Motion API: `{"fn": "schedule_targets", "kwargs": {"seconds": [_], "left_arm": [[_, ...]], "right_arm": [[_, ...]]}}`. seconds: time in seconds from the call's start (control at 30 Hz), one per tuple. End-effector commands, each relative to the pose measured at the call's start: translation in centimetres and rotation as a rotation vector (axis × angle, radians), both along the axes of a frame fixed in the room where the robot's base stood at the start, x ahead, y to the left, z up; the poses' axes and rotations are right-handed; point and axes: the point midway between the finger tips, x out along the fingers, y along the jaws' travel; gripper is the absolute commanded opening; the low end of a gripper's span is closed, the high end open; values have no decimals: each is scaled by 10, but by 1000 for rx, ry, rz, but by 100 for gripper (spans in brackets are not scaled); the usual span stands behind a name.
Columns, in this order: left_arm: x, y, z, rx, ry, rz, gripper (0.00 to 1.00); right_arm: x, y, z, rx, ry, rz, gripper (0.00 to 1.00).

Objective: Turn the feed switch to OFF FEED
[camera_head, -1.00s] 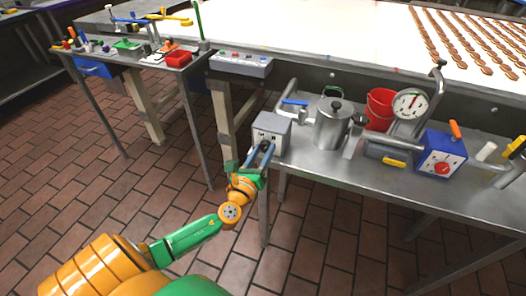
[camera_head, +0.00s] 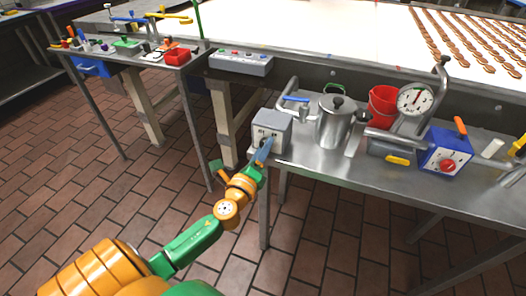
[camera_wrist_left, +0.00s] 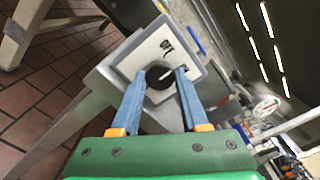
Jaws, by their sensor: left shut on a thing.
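The feed switch is a grey box (camera_head: 270,124) with a pale front face at the left front corner of the steel table. In the left wrist view its face (camera_wrist_left: 150,55) carries dark lettering too small to read surely, and a round black knob (camera_wrist_left: 159,74) with a light mark. My left gripper (camera_head: 266,146) is at the front of the box. In the left wrist view its two blue fingers (camera_wrist_left: 160,80) are on opposite sides of the knob, shut on it. In the head view the fingers hide the knob. My right gripper is not in view.
On the steel table (camera_head: 310,158), a lidded metal pot (camera_head: 335,124), a red bucket (camera_head: 382,105), a dial scale (camera_head: 414,99) and a blue box with a red knob (camera_head: 443,152) stand right of the switch. Open floor lies in front.

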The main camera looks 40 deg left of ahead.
Motion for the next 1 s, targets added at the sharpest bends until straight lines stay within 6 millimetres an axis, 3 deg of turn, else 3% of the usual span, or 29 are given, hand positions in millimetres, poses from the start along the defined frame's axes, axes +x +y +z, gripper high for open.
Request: {"fn": "schedule_targets", "kwargs": {"seconds": [0.5,1.0], "left_arm": [[0,0,0,-425,-103,0,0],[0,-1,1,-604,-145,-2,0]], "right_arm": [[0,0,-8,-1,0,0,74],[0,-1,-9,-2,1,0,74]]}}
